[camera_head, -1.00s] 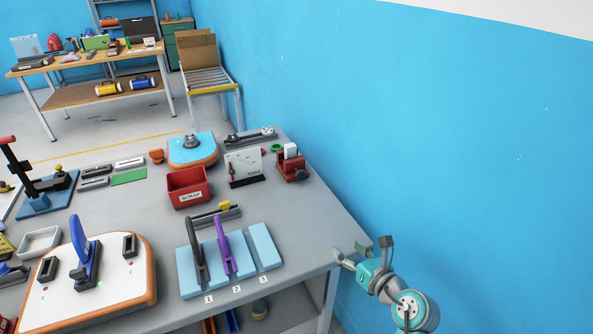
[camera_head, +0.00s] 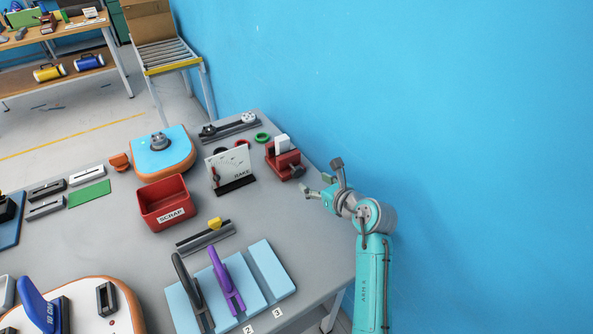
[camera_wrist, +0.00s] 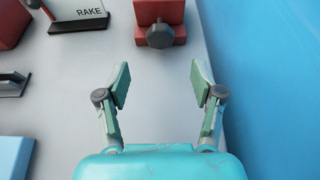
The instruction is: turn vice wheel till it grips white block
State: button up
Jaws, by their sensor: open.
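The red vice (camera_head: 281,160) stands near the right edge of the grey table, by the blue wall. The white block (camera_head: 282,144) sits upright at its top, between its jaws; I cannot tell whether they touch it. The vice's dark grey wheel (camera_head: 297,172) is on its near side. In the wrist view the wheel (camera_wrist: 160,36) is ahead of my fingers, in front of the red vice body (camera_wrist: 158,10); the block is out of that view. My gripper (camera_head: 316,191) is open and empty, just short of the wheel. Its two fingers (camera_wrist: 160,84) are spread either side of the wheel's line.
The RAKE board (camera_head: 229,169) stands left of the vice. A red SCRAP bin (camera_head: 165,201) is farther left. A green ring (camera_head: 262,137) lies behind the vice. The blue wall (camera_head: 430,110) is close on the right. The table between gripper and wheel is clear.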

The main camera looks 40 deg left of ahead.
aim_at(299, 173)
jog(key=x, duration=0.9)
jog(key=shift+w+a, duration=0.1)
jog(key=shift+w, duration=0.05)
jog(key=c, duration=1.1)
